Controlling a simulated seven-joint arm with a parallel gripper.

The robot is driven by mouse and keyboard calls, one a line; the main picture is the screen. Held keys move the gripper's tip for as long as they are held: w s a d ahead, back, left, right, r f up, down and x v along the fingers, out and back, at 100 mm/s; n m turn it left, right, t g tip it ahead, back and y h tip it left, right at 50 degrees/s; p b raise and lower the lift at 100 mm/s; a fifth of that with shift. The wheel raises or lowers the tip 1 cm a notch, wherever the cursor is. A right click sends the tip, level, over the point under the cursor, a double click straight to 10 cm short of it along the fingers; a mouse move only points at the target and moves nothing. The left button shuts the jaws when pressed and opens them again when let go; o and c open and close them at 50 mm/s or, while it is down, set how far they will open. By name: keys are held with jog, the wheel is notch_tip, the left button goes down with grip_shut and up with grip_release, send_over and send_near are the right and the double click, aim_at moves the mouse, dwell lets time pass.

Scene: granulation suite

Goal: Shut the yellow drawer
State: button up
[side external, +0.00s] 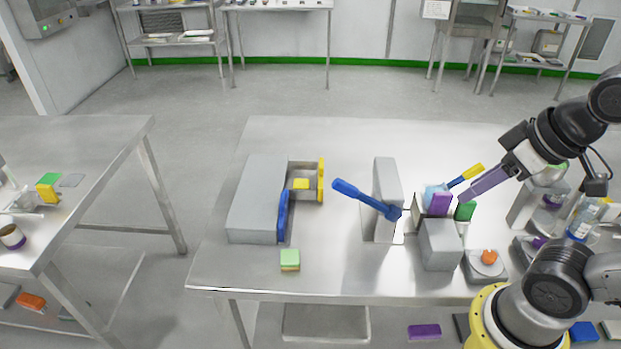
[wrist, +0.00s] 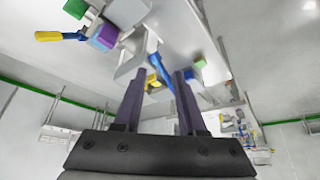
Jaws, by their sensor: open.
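The yellow drawer (side external: 321,180) stands pulled out to the right from the grey cabinet (side external: 258,198) in the side view. A yellow block (side external: 301,184) shows inside it. The blue drawer front (side external: 283,216) beside it, nearer the camera, sits against the cabinet. My gripper (side external: 464,197) is well to the right of the drawer, over the coloured blocks, touching nothing that I can make out. In the wrist view its two fingers (wrist: 158,84) are apart with nothing held. Small yellow parts show beyond them there, but I cannot tell which is the drawer.
A grey upright with a blue lever (side external: 366,199) stands between the drawer and my gripper; the lever also shows in the wrist view (wrist: 158,68). A green-topped block (side external: 290,260) lies in front of the cabinet. Purple (side external: 440,203) and green (side external: 465,211) blocks are near my gripper.

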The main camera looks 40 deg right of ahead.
notch_tip(320, 180, up, 4)
jog(key=shift+w+r, duration=0.1)
jog(key=c, duration=0.5)
jog(key=shift+w+r+m, duration=0.45)
jog(key=shift+w+m, duration=0.1)
jog(key=shift+m, duration=0.05)
grip_shut()
jog(key=w+d+r+m+g+y, duration=0.1)
jog(key=w+d+m+y, duration=0.15)
jog(key=w+m, duration=0.75)
jog(key=w+d+r+m+y, duration=0.15)
jog(key=w+d+m, duration=0.25)
jog(key=w+m, duration=0.55)
jog(key=w+d+f+m+t+y, duration=0.2)
jog(key=w+d+f+m, duration=0.1)
jog(key=w+d+m, duration=0.55)
notch_tip(320, 180, down, 18)
jog(key=f+n, duration=0.1)
jog(key=n, duration=0.1)
jog(key=x, duration=0.9)
jog(key=shift+w, duration=0.4)
jog(key=shift+w+a, duration=1.1)
jog(key=shift+w, duration=0.05)
jog(key=shift+w+a, duration=0.3)
